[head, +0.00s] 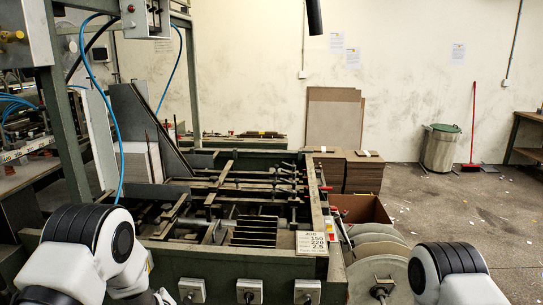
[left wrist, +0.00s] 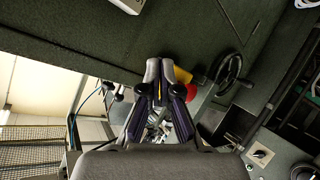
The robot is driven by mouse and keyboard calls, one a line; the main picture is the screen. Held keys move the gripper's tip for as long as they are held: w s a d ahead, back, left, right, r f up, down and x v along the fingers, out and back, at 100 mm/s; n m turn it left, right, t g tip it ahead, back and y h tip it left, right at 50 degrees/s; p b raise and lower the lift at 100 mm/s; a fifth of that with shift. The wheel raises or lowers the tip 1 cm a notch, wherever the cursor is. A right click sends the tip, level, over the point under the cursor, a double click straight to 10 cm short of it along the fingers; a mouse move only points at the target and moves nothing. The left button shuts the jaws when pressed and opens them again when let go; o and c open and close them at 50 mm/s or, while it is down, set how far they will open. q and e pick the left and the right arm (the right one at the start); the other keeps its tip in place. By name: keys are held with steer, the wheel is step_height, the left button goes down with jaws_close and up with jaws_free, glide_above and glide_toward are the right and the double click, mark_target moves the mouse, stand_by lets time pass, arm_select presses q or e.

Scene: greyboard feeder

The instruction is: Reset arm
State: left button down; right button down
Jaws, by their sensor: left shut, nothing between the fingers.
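My left gripper (left wrist: 161,68) shows in the left wrist view with its two dark fingers together, shut and empty. It is in front of a dark green machine panel (left wrist: 100,42), and I cannot tell the gap between them. In the head view my left arm comes in at the lower left, with its gripper not clearly seen. My right arm shows only as a link at the lower right, and its gripper is out of view.
The green feeder machine (head: 262,262) with bars and switches fills the middle front. Stacks of greyboard (head: 363,175) stand behind its right side. Round discs (head: 378,270) are near my right arm. A bin (head: 440,150) and red broom (head: 472,130) stand by the wall; floor at right is mostly open.

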arm_select(q)
steer(key=s+d+f+m+g+h, duration=0.1)
steer(key=s+f+m+g, duration=0.2)
steer(key=s+f, duration=0.6)
steer(key=s+d+f+m+g+h, duration=0.25)
steer(key=s+f, duration=0.35)
steer(key=s, duration=0.7)
steer(key=s+d+f+m+g+h+b, duration=0.1)
steer(key=s+m+g, duration=0.3)
steer(key=s, duration=1.6)
steer(key=shift+s+d+f+g, duration=0.2)
steer(key=shift+d+g, duration=0.15)
steer(key=shift+g, duration=0.8)
